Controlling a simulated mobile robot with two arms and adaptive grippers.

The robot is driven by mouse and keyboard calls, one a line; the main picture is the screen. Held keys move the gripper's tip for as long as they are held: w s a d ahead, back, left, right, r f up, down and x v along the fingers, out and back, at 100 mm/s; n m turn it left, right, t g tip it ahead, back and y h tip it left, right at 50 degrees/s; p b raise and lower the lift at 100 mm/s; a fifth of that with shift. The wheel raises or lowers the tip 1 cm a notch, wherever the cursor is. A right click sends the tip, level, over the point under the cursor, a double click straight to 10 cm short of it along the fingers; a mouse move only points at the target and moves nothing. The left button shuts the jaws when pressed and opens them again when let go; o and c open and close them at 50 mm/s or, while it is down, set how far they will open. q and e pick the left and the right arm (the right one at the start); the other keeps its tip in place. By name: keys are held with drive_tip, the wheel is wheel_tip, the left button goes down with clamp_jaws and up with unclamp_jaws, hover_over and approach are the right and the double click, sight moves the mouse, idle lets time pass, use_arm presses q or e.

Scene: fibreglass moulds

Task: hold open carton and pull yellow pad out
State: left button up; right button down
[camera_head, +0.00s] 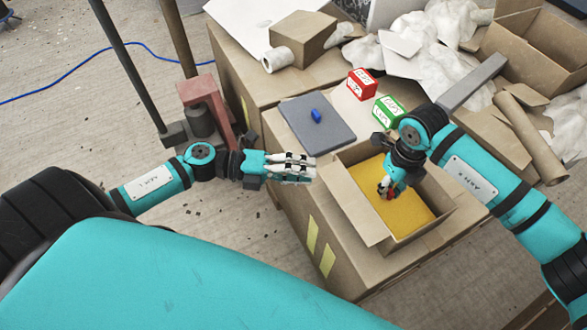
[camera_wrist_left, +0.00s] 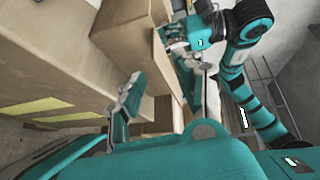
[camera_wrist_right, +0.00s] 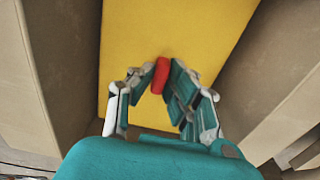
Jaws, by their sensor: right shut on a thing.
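The open carton (camera_head: 365,214) stands on a big cardboard box, and the yellow pad (camera_head: 412,222) lies flat inside it. My right gripper (camera_head: 386,189) reaches down into the carton from above. It is shut on a small red tab (camera_wrist_right: 160,76) over the yellow pad, which also shows in the right wrist view (camera_wrist_right: 175,30). Whether the pad has lifted from the bottom, I cannot tell. My left gripper (camera_head: 311,170) is beside the carton's left side, with its fingers apart in the left wrist view (camera_wrist_left: 155,85). Whether it touches the carton is unclear.
A grey plate (camera_head: 310,140) with a blue knob (camera_head: 316,115) lies behind the carton, near a red box (camera_head: 362,84) and a green box (camera_head: 388,110). Crumpled white sheets (camera_head: 440,30) and a cardboard tube (camera_head: 530,135) are at the back right. A red stand (camera_head: 207,98) is at left.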

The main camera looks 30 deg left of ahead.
sight(322, 176)
use_arm(q)
drive_tip(key=shift+x, duration=3.35)
clamp_jaws()
drive_tip(key=shift+s, duration=0.1)
